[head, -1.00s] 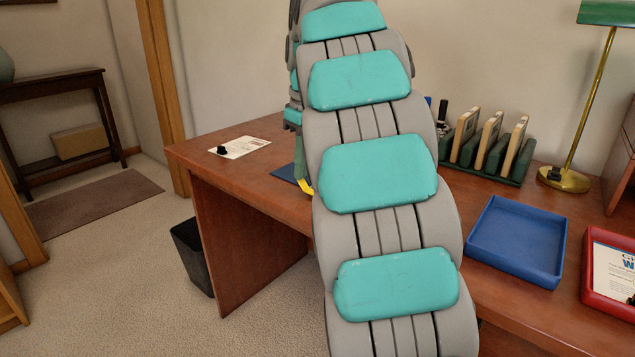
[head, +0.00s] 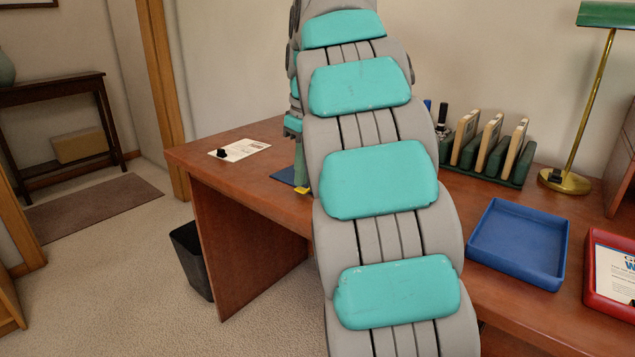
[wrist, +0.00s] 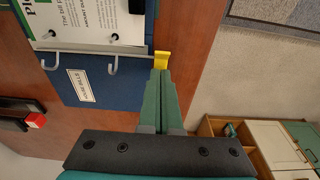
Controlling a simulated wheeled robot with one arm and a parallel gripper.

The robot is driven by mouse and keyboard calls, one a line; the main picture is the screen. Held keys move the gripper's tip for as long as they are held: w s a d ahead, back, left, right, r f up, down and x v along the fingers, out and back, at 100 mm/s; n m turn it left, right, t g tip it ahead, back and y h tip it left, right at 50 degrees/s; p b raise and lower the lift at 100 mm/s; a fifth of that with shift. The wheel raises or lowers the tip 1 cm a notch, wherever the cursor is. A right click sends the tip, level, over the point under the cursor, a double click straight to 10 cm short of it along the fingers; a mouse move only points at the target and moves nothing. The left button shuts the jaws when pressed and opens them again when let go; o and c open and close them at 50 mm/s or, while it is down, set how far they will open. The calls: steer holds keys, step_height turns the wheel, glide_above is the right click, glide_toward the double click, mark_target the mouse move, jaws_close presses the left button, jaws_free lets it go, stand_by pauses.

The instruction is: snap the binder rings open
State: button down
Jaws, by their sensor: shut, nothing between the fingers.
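The blue binder (wrist: 85,90) lies open on the desk, with a printed sheet (wrist: 90,20) on it and a white label. In the wrist view, its metal ring bar runs across, and two rings (wrist: 113,67) show as hooks. I cannot tell whether their halves are parted. A yellow tab (wrist: 161,60) sits at the bar's end; it also shows in the head view (head: 302,190). My gripper (wrist: 163,72) is shut and empty, its green fingertips at the tab, seemingly touching it. In the head view, my arm hides most of the binder (head: 284,175).
On the desk (head: 235,165) are a blue tray (head: 519,243), a red tray (head: 612,300), a green rack (head: 490,165) and a brass lamp (head: 565,180). A dark bin (head: 190,262) stands on the floor left of the desk.

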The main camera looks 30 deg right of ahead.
step_height(320, 180, up, 8)
steer(key=p, duration=0.5)
steer(key=shift+f, duration=0.15)
stand_by(0.6)
